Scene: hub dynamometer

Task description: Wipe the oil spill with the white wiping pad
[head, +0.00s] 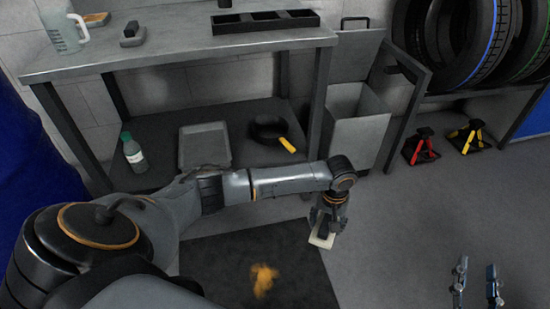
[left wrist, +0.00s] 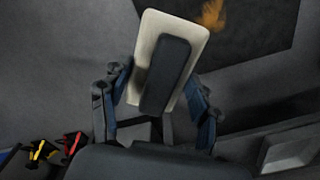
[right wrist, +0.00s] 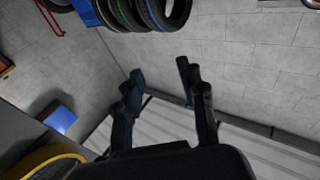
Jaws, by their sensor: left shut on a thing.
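The oil spill is an orange-brown patch (head: 263,280) on a dark mat (head: 228,260) on the floor. It also shows at the top of the left wrist view (left wrist: 213,14). The white wiping pad (head: 321,240) has a dark grip block on its back. My left gripper (head: 328,222) is shut on the pad and holds it near the mat's right edge, to the right of the spill. In the left wrist view the pad (left wrist: 195,50) sits between the two fingers. My right gripper (head: 476,285) is open and empty at the lower right, and its fingers stand apart in the right wrist view (right wrist: 160,85).
A workbench (head: 180,60) with a lower shelf stands behind the mat. A grey bin (head: 355,125), jack stands (head: 421,147) and tires (head: 470,45) stand right.

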